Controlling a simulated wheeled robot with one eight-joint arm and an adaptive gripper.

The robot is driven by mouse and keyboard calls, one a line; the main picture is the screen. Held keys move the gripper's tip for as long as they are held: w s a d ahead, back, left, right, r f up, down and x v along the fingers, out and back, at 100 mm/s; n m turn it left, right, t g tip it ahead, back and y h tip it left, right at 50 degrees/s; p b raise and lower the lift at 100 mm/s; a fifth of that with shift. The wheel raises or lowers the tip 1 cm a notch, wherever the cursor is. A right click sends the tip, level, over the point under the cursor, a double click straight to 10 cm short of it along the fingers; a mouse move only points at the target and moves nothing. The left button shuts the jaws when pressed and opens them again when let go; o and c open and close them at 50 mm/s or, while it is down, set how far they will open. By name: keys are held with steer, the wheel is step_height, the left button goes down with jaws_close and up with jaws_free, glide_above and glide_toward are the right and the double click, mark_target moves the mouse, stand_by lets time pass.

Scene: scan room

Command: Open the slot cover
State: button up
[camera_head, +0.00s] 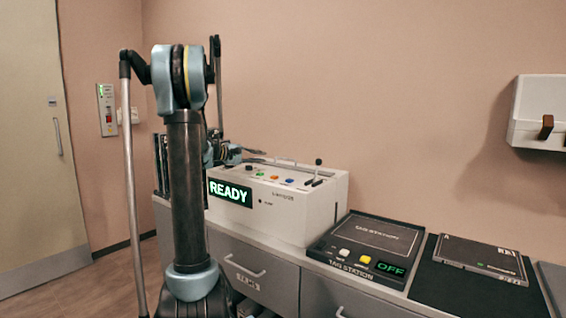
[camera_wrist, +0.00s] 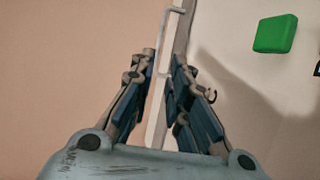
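The white machine (camera_head: 277,206) with a lit READY display stands on the counter, and my gripper (camera_head: 256,156) is at the left of its top. In the wrist view, my gripper (camera_wrist: 163,62) has its two dark fingers apart. A thin pale bracket-like handle (camera_wrist: 163,40) shows in the gap between the fingertips; contact cannot be told. I cannot make out whether this handle belongs to the slot cover. The slot cover is not clearly visible in the head view, where my arm and gripper hide part of the machine's top.
A green button (camera_wrist: 275,34) shows right of my fingers. Coloured buttons and a lever (camera_head: 317,170) are on the machine's top. Right of it are the tag station (camera_head: 372,235), reading OFF, and a dark flat case (camera_head: 484,257). A wall box (camera_head: 540,100) hangs at far right.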

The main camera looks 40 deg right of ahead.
steer(key=x, duration=1.4)
steer(key=shift+r, duration=0.1)
steer(key=shift+c, duration=0.2)
jaws_close()
